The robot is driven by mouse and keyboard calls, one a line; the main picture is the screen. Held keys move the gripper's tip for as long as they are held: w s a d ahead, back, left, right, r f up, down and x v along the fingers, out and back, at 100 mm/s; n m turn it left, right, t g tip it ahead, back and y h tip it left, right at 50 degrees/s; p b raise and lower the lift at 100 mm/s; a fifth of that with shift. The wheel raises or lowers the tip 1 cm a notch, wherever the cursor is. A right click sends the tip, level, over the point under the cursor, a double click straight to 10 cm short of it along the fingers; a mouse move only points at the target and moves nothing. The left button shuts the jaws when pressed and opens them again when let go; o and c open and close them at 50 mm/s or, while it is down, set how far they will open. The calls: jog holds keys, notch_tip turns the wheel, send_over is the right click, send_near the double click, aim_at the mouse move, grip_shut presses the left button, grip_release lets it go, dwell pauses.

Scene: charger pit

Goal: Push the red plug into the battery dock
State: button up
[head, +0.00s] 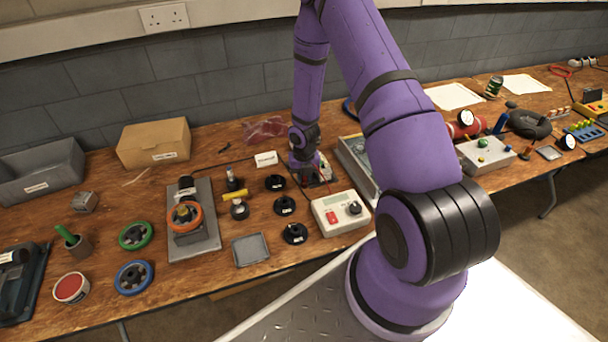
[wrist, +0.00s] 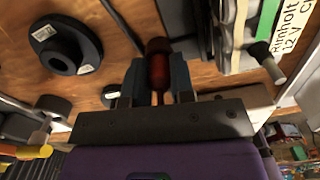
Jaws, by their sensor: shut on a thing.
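My gripper (wrist: 157,82) is shut on the red plug (wrist: 160,68), a dark red rounded piece between the two blue-grey fingers in the wrist view. Two thin light prongs or wires show below it. Right of the fingers is a unit with grey and green edges (wrist: 233,30), with a label reading "Rimholt 12 V". It seems to be the battery dock, but I cannot tell for sure. No contact between plug and dock is visible. In the head view my gripper (head: 311,178) is low over the bench, beside a small pale and green object (head: 325,168); the plug is hidden there.
Black discs (head: 285,205) lie left of my gripper, one large in the wrist view (wrist: 66,48). A cream box with a red switch (head: 341,213) stands in front. A grey tray (head: 357,160) is at right, and a white card (head: 266,158) stands left.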

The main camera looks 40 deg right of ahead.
jog(key=o, duration=1)
notch_tip(320, 180, up, 11)
jog(key=shift+f, duration=0.15)
dwell(0.4)
